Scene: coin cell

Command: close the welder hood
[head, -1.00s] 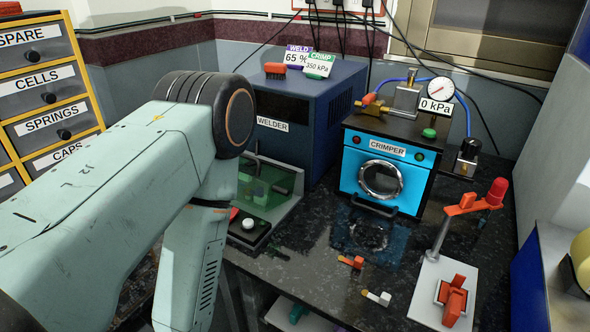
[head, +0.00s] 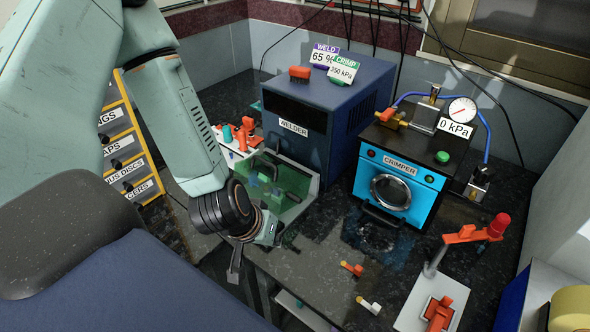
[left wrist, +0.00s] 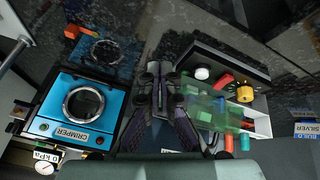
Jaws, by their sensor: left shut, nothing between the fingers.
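The blue welder (head: 338,105) stands against the back wall. Its translucent green hood (head: 290,185) is at its front, in a pale frame with a dark handle. I cannot tell how far the hood stands open. The hood also shows in the left wrist view (left wrist: 208,104), right of the fingers. My left gripper (head: 233,278) is shut and empty. In the head view it points down, in front and to the left of the hood, and my wrist covers part of that area. Its dark fingers (left wrist: 154,72) meet in the left wrist view. My right gripper is not in view.
The blue crimper (head: 396,185) stands right of the welder. A press with a red knob (head: 497,226) is at the right. Small orange and white pieces (head: 352,269) lie on the dark bench. A drawer cabinet (head: 135,160) stands at the left. A black control panel (left wrist: 215,62) with knobs is near the fingers.

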